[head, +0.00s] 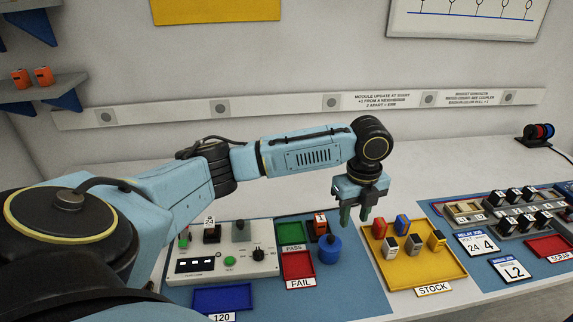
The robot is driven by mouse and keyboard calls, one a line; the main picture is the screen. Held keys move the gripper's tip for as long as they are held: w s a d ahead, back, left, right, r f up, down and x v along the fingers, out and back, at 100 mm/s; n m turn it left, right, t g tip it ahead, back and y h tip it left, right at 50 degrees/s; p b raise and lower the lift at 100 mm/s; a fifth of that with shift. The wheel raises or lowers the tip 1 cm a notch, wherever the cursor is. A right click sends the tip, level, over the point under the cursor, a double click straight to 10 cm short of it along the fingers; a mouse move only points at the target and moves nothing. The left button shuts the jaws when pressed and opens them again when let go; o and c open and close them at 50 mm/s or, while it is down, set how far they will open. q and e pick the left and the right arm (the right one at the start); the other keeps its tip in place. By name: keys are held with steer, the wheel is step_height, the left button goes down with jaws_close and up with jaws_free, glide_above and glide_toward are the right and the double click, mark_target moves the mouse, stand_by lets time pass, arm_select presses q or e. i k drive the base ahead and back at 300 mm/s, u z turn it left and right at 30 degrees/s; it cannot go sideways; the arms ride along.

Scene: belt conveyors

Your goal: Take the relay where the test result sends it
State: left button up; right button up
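My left gripper (356,214) hangs pointing down above the bench, with a gap between its green fingertips and nothing seen between them. The green PASS tray (291,230) and red FAIL tray (298,266) look empty. An orange relay (320,223) stands in a dark holder beside PASS. The white test unit (262,268) has a dark block (212,233) and a grey block (241,230) on top. My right gripper is out of view.
A blue cylinder (329,249) stands right of FAIL. A blue tray marked 120 (222,298) lies at the front. Job cards reading 24 4 (478,244) and L2 (512,269), racked black modules (527,217) and a red SCRAP tray (548,246) are at right.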

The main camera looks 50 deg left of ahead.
mark_target(210, 227)
steer(key=z, duration=1.95)
steer(key=k, duration=1.6)
steer(key=u, duration=1.6)
